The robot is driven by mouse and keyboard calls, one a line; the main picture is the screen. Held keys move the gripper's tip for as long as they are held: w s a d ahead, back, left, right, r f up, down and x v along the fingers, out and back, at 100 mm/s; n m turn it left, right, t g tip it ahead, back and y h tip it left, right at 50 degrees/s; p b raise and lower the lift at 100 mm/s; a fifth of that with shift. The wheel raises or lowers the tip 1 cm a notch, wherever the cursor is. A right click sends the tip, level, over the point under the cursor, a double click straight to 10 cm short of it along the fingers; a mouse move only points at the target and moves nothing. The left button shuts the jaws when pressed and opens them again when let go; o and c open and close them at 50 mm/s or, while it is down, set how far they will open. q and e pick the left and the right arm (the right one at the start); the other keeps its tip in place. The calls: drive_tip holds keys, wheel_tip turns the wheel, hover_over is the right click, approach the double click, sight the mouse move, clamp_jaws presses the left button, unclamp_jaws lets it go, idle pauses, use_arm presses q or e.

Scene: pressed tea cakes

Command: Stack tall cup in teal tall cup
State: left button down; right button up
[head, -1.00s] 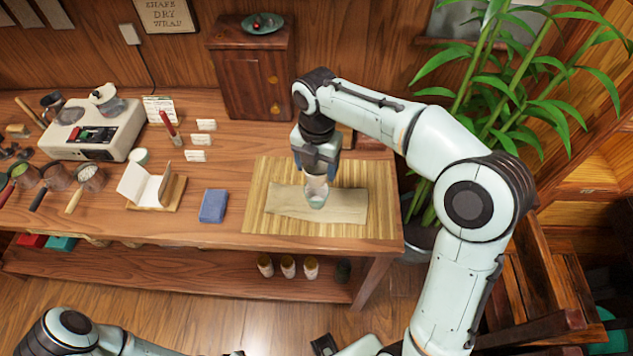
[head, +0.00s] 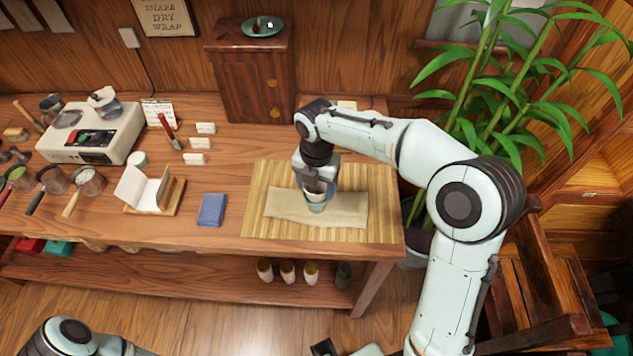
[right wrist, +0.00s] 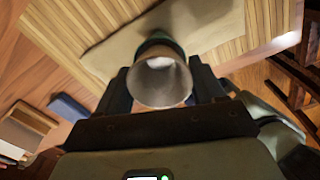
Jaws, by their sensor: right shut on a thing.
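My right gripper (head: 316,187) points down over the mat and is shut on a pale tall cup (head: 314,186). In the right wrist view the held cup (right wrist: 163,82) sits between the two fingers, its open mouth toward the camera. The teal tall cup (head: 316,207) stands on the cloth directly below it; its teal edge (right wrist: 160,40) shows just beyond the held cup. The held cup's lower part appears to be inside the teal cup, but how deep is hidden. My left gripper is out of view; only part of its arm shows at bottom left.
A beige cloth (head: 345,207) lies on the bamboo mat (head: 380,228). A blue block (head: 211,210) and an open booklet (head: 145,188) are to the left. Several jars (head: 287,273) stand on the lower shelf. A wooden cabinet (head: 248,85) is behind, a plant (head: 490,100) at right.

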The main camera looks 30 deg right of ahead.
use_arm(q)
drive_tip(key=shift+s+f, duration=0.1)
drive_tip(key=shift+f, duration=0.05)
use_arm(e)
drive_tip(key=shift+f, duration=0.3)
drive_tip(key=o, duration=1.1)
drive_tip(key=shift+r, duration=0.1)
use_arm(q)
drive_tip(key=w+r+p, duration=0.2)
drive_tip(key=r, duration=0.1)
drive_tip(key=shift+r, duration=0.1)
use_arm(e)
wheel_tip(320, 180, up, 13)
drive_tip(key=shift+r, duration=0.1)
